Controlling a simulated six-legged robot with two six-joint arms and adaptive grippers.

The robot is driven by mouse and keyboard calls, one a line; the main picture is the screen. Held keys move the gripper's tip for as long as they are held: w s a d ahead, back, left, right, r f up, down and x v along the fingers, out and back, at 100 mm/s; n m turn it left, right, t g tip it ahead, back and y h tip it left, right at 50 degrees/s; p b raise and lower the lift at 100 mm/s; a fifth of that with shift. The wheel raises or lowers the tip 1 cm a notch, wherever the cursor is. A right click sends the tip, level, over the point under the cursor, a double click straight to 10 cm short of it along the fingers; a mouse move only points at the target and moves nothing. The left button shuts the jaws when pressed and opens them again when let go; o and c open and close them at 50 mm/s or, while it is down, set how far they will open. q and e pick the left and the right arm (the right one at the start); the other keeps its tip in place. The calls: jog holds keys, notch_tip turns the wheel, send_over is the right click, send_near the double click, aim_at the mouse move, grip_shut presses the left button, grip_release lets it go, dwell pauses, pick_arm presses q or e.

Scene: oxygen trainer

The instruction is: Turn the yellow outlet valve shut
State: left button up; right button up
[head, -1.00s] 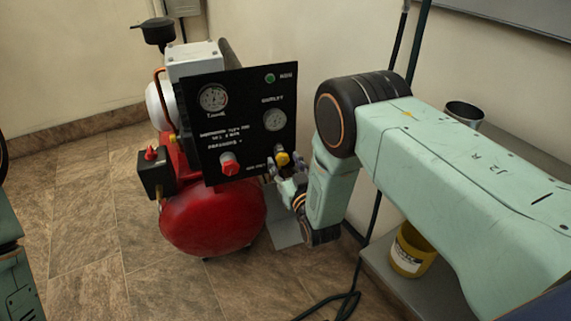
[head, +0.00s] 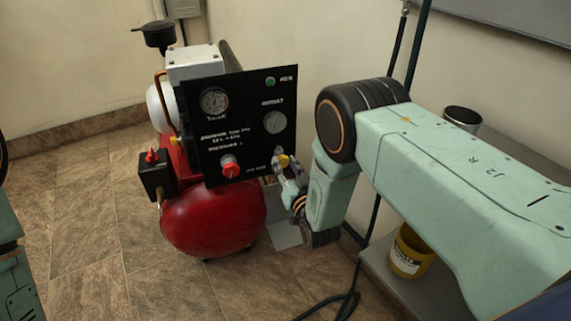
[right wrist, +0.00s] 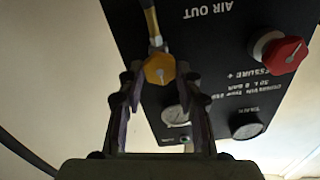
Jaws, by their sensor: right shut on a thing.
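The yellow outlet valve (head: 283,160) is a small knob at the lower right of the black panel (head: 228,143). In the right wrist view the yellow knob (right wrist: 159,69) sits between the two fingertips, with a metal fitting behind it. My right gripper (head: 280,172) is at the valve and shut on it; the fingers (right wrist: 160,78) touch its two sides in the wrist view. The fingers partly cover the valve in the head view. My left gripper is out of view; only part of my left arm shows at the left edge.
A red knob (head: 230,167) sits on the panel left of the valve. The panel stands on a compressor with a red tank (head: 213,217). A grey bench (head: 385,283) at right holds a yellow bucket (head: 411,252). A black cable lies on the floor.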

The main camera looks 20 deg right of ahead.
jog(key=shift+m, duration=0.3)
jog(key=o, duration=1.1)
jog(key=shift+o, duration=0.2)
jog(key=s, duration=1.2)
jog(key=shift+d, duration=0.2)
jog(key=shift+f, duration=0.1)
